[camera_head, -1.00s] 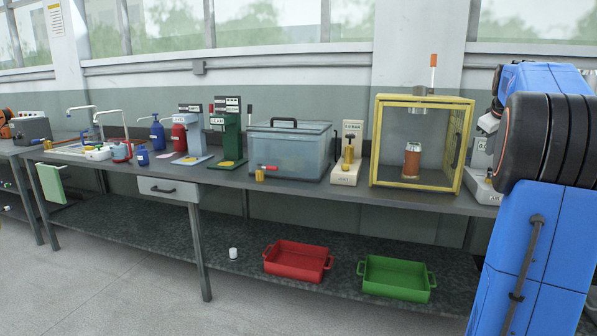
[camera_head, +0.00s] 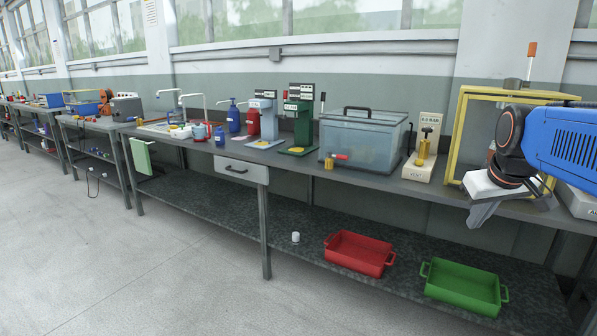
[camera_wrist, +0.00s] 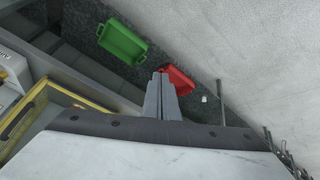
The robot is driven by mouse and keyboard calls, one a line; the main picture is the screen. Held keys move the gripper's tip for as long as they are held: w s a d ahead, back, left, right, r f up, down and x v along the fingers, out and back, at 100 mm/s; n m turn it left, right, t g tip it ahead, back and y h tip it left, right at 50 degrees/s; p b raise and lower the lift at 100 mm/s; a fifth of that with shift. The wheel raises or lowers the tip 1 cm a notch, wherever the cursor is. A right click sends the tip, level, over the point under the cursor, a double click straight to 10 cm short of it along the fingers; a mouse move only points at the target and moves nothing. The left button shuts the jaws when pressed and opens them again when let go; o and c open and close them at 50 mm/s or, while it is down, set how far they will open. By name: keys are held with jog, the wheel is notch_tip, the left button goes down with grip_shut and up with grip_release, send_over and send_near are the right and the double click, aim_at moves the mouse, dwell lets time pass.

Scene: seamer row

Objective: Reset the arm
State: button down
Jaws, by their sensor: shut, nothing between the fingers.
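My arm reaches in from the right edge in the head view. My gripper (camera_head: 480,216) hangs in front of the bench edge and overlaps the lower part of the yellow-framed cabinet (camera_head: 462,120). Its grey fingers point downward and are closed together with nothing between them. The closed fingers also show in the wrist view (camera_wrist: 161,86), over the floor side of the bench, near the red tray (camera_wrist: 178,80).
The bench holds a clear lidded tank (camera_head: 362,140), a green seamer (camera_head: 302,115) and a gauge stand (camera_head: 425,150). A red tray (camera_head: 360,252) and green tray (camera_head: 463,287) sit on the lower shelf. The floor (camera_head: 120,260) at left is clear.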

jog(key=s+a+f+y, duration=0.1)
jog(key=s+a+f, duration=1.2)
jog(key=s+f, duration=0.3)
jog(key=shift+s+g+y, duration=0.4)
jog(key=shift+s, duration=0.3)
